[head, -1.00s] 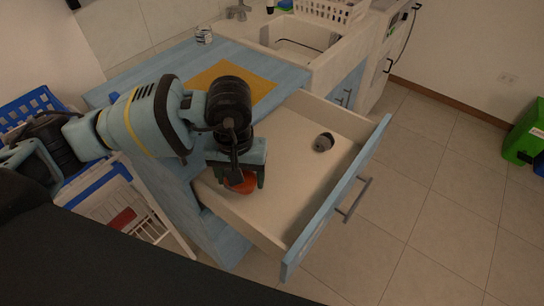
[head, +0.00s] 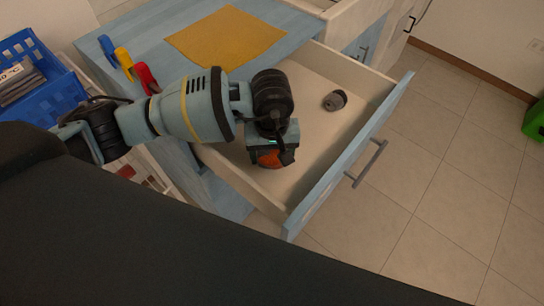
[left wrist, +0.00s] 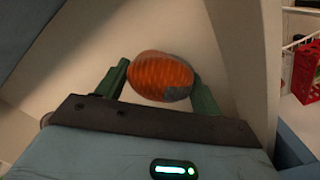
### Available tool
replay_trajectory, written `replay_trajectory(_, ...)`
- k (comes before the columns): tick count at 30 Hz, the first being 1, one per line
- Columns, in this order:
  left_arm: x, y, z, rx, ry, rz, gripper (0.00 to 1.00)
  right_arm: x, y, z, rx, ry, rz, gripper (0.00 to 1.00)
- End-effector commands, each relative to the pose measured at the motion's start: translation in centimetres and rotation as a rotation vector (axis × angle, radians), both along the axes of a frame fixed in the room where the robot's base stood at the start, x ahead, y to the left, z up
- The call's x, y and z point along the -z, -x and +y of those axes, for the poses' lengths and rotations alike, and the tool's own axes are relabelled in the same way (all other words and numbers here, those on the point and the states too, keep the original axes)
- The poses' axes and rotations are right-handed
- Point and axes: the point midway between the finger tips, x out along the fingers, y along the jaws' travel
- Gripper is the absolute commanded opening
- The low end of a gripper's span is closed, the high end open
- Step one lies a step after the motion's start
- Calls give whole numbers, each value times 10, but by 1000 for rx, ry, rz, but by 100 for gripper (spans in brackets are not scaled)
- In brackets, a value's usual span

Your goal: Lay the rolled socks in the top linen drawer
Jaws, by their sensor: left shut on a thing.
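The top linen drawer (head: 345,137) is pulled open from the blue cabinet. A dark grey rolled sock pair (head: 335,100) lies on its floor toward the far side. My left gripper (head: 270,158) reaches over the near part of the drawer, pointing down. It is shut on an orange rolled sock pair (head: 268,159) with a grey patch. The orange socks (left wrist: 161,76) show between the two green fingers in the left wrist view. Whether they touch the drawer floor I cannot tell. My right gripper is not in view.
A yellow mat (head: 225,38) lies on the blue cabinet top. Blue, yellow and red clips (head: 124,60) stand along its left edge. A blue crate (head: 45,85) is at the left. The drawer front with its handle (head: 366,163) juts out over the tiled floor. The drawer's middle is clear.

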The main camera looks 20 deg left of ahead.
Motion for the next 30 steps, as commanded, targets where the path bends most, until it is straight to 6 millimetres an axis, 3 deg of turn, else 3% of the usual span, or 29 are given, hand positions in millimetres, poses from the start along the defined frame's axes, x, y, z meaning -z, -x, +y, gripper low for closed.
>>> replay_trajectory(7,6,0,0,0,0,1,44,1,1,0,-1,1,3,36)
replay_trajectory(15,38,1,0,0,0,1,44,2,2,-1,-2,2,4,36)
replay_trajectory(27,44,0,0,1,0,0,44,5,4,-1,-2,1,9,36)
replay_trajectory(28,44,0,0,1,0,0,68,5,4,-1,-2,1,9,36)
replay_trajectory(30,43,0,0,1,0,0,77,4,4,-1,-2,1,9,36)
